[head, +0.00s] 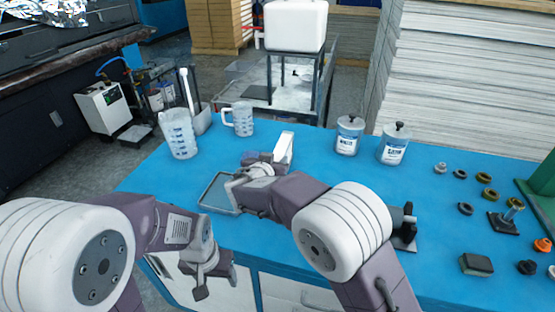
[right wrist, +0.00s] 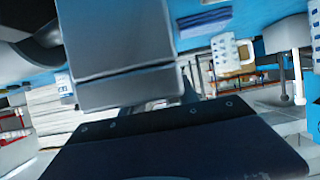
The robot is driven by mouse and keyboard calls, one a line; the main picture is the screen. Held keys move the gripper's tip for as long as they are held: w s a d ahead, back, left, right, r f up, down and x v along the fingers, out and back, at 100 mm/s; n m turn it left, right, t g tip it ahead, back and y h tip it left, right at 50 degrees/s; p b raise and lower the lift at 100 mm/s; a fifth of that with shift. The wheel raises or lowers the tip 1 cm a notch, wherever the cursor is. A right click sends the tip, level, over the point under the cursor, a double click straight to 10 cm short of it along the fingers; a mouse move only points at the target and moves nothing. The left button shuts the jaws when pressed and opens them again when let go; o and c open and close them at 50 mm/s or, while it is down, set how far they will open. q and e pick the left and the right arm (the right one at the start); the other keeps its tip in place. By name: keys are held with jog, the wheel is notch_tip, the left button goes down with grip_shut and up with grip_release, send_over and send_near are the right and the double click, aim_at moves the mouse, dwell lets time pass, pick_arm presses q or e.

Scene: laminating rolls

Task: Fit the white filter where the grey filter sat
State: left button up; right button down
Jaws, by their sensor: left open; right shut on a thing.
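My right gripper (head: 262,163) is over the far left part of the blue table, shut on a white block-like piece (head: 284,148) that stands up at its tip. This seems to be the white filter. In the right wrist view a large pale grey boxy shape (right wrist: 115,65) fills the upper middle, probably the same piece seen close. My left gripper (head: 216,290) is low at the table's front edge, open and empty, pointing down. I cannot make out the grey filter or the seat it sat in; my right arm hides part of the table.
A shallow grey tray (head: 216,192) lies just left of my right gripper. Measuring jugs (head: 180,135) stand at the back left, two labelled canisters (head: 394,146) at the back. Several small rings and a dark block (head: 476,264) lie at the right. The middle right is fairly clear.

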jog(key=shift+s+a, duration=0.15)
jog(key=shift+s, duration=0.15)
jog(key=shift+w+b, duration=0.1)
jog(key=shift+b, duration=0.3)
jog(key=c, duration=1)
grip_release()
jog(key=shift+w+f, duration=0.1)
jog(key=shift+o, duration=0.4)
jog(key=shift+r, duration=0.2)
